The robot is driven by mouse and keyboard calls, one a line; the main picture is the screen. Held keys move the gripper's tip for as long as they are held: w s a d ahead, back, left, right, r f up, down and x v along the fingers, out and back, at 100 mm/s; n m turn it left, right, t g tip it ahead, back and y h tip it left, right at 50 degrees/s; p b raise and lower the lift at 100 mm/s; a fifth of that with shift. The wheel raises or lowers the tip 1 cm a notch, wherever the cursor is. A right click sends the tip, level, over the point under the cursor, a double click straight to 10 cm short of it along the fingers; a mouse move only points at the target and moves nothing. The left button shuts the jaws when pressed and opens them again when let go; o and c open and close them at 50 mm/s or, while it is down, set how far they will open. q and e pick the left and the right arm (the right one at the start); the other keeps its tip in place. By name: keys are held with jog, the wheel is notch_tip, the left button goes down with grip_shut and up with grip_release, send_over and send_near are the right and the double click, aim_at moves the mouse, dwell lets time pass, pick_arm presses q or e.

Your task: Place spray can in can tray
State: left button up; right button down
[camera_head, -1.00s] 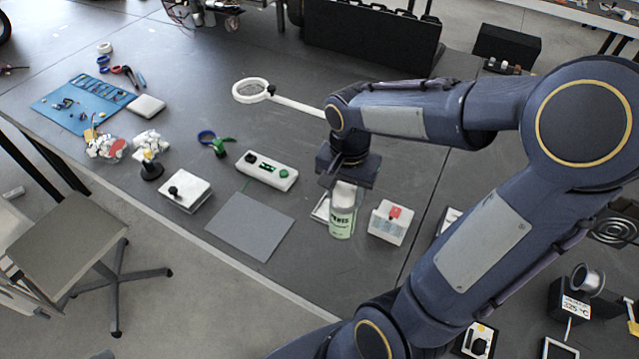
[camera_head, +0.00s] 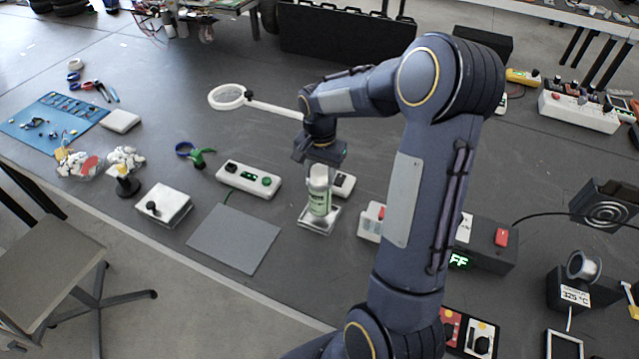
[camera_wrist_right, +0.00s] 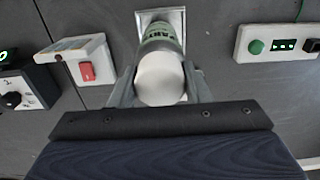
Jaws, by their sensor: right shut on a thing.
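The spray can (camera_head: 319,195) is pale green and white with a white cap, and stands about upright. In the right wrist view its white cap (camera_wrist_right: 161,77) is between my fingers. My right gripper (camera_head: 321,165) comes from above and is shut on the can near its top. The can tray (camera_head: 318,222) is a small light square tray, directly beneath the can; its rim (camera_wrist_right: 181,14) also shows in the right wrist view. I cannot tell whether the can's base touches the tray floor. My left gripper is not in view.
A white box with a red switch (camera_head: 371,222) stands just right of the tray. A white button box (camera_head: 248,180) lies to the left, near a grey mat (camera_head: 235,238). A magnifier (camera_head: 228,97) lies behind on the dark table.

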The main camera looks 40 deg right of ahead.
jog(key=shift+w+d+f+b, duration=0.15)
jog(key=shift+f+b, duration=0.55)
jog(key=shift+f, duration=0.35)
jog(key=shift+w+f+b, duration=0.15)
jog(key=shift+f+b, duration=0.5)
jog(key=shift+f, duration=0.4)
jog(key=c, duration=0.8)
grip_release()
jog(key=shift+o, duration=0.2)
jog(key=shift+r, duration=0.25)
notch_tip(320, 180, up, 12)
jog(key=shift+f, duration=0.1)
jog(key=s+a+n+t+y, duration=0.3)
jog(key=s+a+n+t, duration=0.2)
jog(key=s+a+n, duration=0.6)
jog(key=s+a, duration=0.5)
jog(key=s, duration=0.5)
jog(key=shift+a+f+t+y, duration=0.25)
jog(key=shift+a+t+y, duration=0.05)
jog(key=shift+a+y, duration=0.1)
